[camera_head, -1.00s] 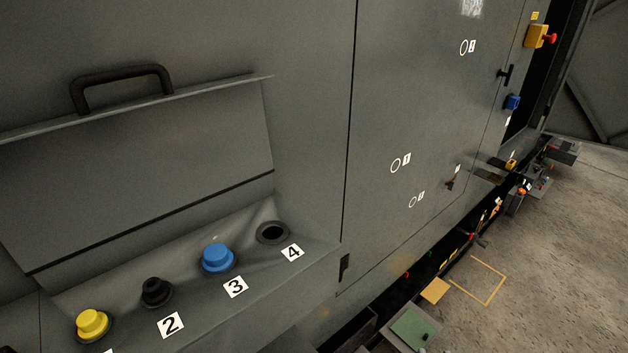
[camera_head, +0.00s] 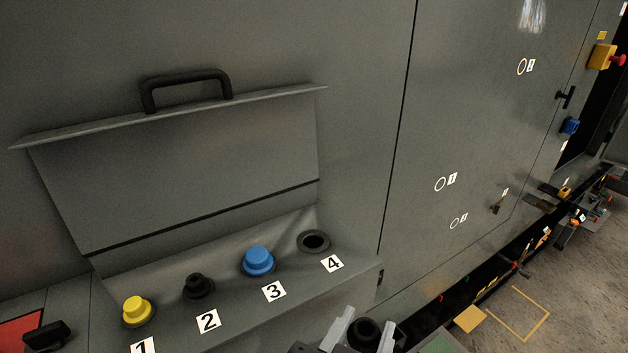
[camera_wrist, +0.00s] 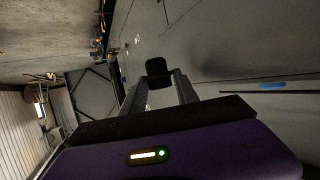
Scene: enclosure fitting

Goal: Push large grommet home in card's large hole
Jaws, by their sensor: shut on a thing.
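My gripper (camera_head: 369,318) is at the bottom of the head view, its two pale fingers on either side of a black round grommet (camera_head: 366,333). The grommet also shows as a dark block (camera_wrist: 158,68) between the fingertips in the wrist view. Its size and lower end cannot be told. A green flat piece (camera_head: 440,343), which may be the card, shows in part at the bottom edge, right of my gripper. No hole can be made out in it. The grommet is not seen in any hole.
A grey panel ledge left of my gripper bears a yellow button (camera_head: 137,310), a black knob (camera_head: 198,286), a blue button (camera_head: 258,261) and an empty dark ring (camera_head: 314,241), labelled 1 to 4. A black handle (camera_head: 186,88) tops the flap above. A yellow outlined square (camera_head: 519,288) marks the floor.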

